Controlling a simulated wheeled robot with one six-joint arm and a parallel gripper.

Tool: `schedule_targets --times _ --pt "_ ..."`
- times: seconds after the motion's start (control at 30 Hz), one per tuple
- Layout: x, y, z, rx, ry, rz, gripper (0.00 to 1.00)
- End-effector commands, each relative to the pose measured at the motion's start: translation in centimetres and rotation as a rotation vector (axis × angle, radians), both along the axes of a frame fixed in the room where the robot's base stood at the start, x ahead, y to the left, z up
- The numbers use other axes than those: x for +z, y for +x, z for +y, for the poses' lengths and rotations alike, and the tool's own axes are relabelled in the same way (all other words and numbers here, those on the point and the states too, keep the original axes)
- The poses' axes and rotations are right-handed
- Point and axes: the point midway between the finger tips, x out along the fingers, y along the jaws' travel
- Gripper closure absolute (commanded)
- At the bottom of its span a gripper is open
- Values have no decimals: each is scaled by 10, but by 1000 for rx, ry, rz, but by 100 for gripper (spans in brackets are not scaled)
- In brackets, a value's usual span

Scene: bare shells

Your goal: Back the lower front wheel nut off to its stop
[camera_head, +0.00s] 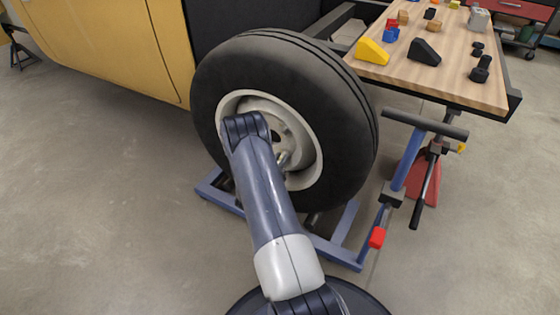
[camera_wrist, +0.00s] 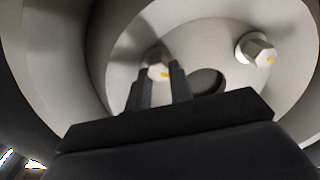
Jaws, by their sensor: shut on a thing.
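The wheel, a black tyre (camera_head: 335,125) with a pale rim (camera_head: 308,172), stands upright in the head view. In the wrist view the rim's inner disc (camera_wrist: 205,35) fills most of the picture. A second nut with a yellow mark (camera_wrist: 257,49) stands free to the right. In the head view my arm hides the gripper and part of the hub.
A dark round hole (camera_wrist: 207,82) shows beside the gripped nut. A blue frame (camera_head: 345,222) lies under the wheel. A wooden workbench (camera_head: 400,78) with chocks and small blocks stands at the right, near a red stand (camera_head: 424,180). The floor at left is clear.

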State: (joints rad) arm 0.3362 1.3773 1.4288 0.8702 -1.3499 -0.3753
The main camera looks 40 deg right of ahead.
Motion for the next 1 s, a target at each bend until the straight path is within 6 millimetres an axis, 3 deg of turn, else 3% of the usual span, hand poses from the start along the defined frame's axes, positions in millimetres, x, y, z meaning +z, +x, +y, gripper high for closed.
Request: schedule_targets --times 1.0 --pt "-3 4 2 1 -357 866 100"
